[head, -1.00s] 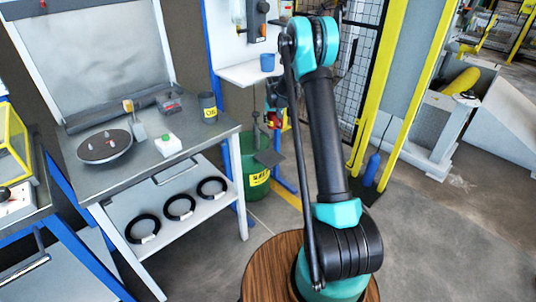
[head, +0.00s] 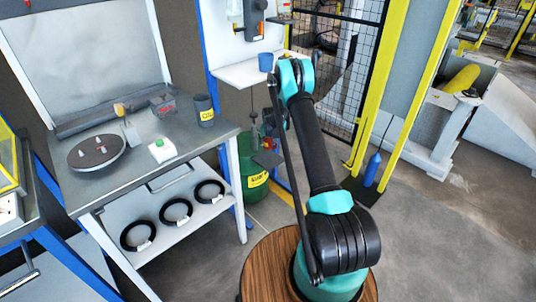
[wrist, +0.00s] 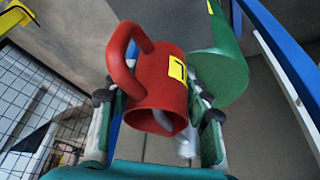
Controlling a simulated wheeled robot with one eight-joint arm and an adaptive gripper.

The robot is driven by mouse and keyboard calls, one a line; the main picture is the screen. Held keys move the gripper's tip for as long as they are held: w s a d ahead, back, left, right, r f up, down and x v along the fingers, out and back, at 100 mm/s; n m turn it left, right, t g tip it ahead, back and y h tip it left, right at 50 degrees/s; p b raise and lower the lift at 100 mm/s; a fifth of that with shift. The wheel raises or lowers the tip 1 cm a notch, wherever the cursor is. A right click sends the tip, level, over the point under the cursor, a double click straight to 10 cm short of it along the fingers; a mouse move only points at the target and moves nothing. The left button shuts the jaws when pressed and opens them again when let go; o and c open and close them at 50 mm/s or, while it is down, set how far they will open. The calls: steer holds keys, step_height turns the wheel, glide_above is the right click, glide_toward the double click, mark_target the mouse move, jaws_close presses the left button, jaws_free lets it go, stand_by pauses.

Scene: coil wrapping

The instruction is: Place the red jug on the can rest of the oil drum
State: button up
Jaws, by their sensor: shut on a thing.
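The red jug (wrist: 150,97) is between the two fingers of my gripper (wrist: 157,112) in the wrist view. Its open mouth faces the camera, its loop handle is at upper left and it has a yellow label. The green oil drum (head: 254,186) stands on the floor right of the workbench in the head view. Part of a green body, likely the drum (wrist: 222,72), shows just right of the jug in the wrist view. In the head view my gripper (head: 268,130) is above the drum and hides most of the jug. I cannot tell whether the jug touches the can rest.
A steel workbench (head: 190,137) with a turntable (head: 97,158) and several small items stands left of the drum. Black coils lie on its lower shelf (head: 200,208). A blue cup (head: 265,62) is on a white wall shelf (head: 240,73) above. A mesh fence (head: 350,75) is behind.

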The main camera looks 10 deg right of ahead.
step_height(320, 180, down, 8)
steer(key=shift+f, duration=0.1)
stand_by(0.4)
steer(key=shift+f, duration=0.1)
steer(key=o, duration=1.2)
steer(key=shift+c, duration=0.2)
